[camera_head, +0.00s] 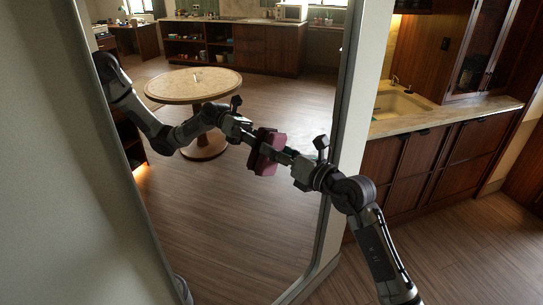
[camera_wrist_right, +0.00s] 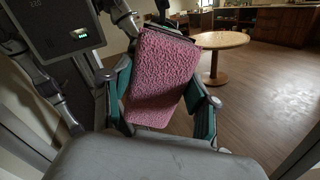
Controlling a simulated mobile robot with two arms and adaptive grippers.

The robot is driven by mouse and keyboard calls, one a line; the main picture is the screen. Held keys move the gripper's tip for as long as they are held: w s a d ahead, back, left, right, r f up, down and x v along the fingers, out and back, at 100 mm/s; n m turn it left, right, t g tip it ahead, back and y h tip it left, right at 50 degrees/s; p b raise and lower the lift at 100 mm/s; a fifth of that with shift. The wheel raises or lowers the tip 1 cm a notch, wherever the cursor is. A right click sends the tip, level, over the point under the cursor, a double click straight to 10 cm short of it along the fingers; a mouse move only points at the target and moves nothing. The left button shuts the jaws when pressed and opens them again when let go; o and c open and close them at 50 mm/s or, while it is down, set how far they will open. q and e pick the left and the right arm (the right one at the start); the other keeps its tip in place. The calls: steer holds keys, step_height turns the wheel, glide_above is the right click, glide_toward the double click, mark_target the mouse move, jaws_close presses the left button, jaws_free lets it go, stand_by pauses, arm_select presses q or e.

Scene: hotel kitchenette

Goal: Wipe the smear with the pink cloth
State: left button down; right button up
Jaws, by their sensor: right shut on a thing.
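The pink cloth (camera_head: 268,160) is a thick, folded pad in my right gripper (camera_head: 284,158). In the right wrist view the pink cloth (camera_wrist_right: 163,70) sits between the two teal fingers, its textured face visible. The gripper holds it up at a large framed mirror (camera_head: 235,235). The cloth and its reflection meet or overlap in the head view, so I cannot tell whether it touches the glass. The arm left of the cloth is my reflection. My left gripper is not directly visible.
The mirror's frame edge (camera_head: 338,150) stands just right of my gripper. Beyond it are a counter with a sink (camera_head: 398,106) and wooden cabinets (camera_head: 430,165). The round table (camera_head: 195,84) and back shelves appear in the mirror. Bare wood floor (camera_head: 455,250) lies at right.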

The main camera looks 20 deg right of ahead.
steer(key=shift+w+d+b, duration=0.25)
steer(key=shift+w+d, duration=0.1)
steer(key=shift+d, duration=0.35)
steer(key=shift+w+d+b, duration=0.2)
steer(key=shift+w+d, duration=0.1)
steer(key=shift+d, duration=0.35)
steer(key=shift+w+d+b, duration=0.25)
steer(key=shift+w+d, duration=0.1)
steer(key=shift+d, duration=0.35)
steer(key=shift+r+p, duration=0.15)
steer(key=shift+p, duration=0.2)
steer(key=a+p, duration=0.1)
steer(key=s+a+p, duration=0.1)
steer(key=shift+s+a+p, duration=0.15)
steer(key=shift+a+p, duration=0.2)
steer(key=shift+p, duration=0.05)
steer(key=shift+s+a+p, duration=0.25)
steer(key=shift+a+p, duration=0.05)
steer(key=shift+a, duration=0.25)
steer(key=a+p, duration=0.1)
steer(key=s+a+p, duration=0.1)
steer(key=a+p, duration=0.1)
steer(key=shift+s+a, duration=0.1)
steer(key=shift+s, duration=0.2)
